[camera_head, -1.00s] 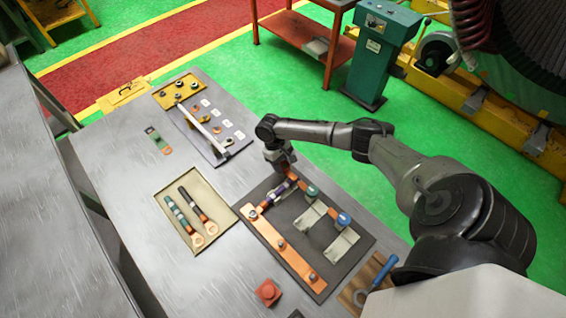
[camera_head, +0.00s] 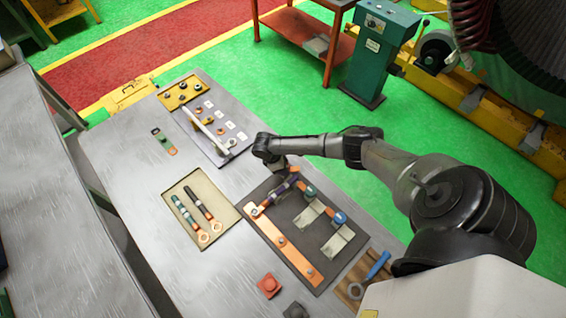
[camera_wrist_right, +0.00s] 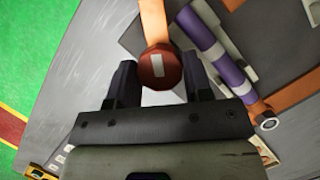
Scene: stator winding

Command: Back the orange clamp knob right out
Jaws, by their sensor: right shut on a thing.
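The orange clamp knob (camera_wrist_right: 157,70) is a round orange-red cap with a pale rectangular mark, in the right wrist view. My right gripper (camera_wrist_right: 160,82) has one dark finger on each side of it and is shut on it. In the head view my right gripper (camera_head: 277,166) is over the upper edge of the dark mat, and the knob cannot be made out there. An orange strip runs up from the knob in the wrist view. A purple-banded lead (camera_wrist_right: 215,45) lies beside the knob; it also shows in the head view (camera_head: 284,186). My left gripper is not in view.
The dark mat (camera_head: 262,190) holds a copper bar (camera_head: 295,258) and teal- and blue-banded leads. A tray (camera_head: 228,207) with two leads lies left. A red block (camera_head: 268,286) and a blue-handled tool (camera_head: 377,265) lie in front. A parts board (camera_head: 240,149) lies at the back.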

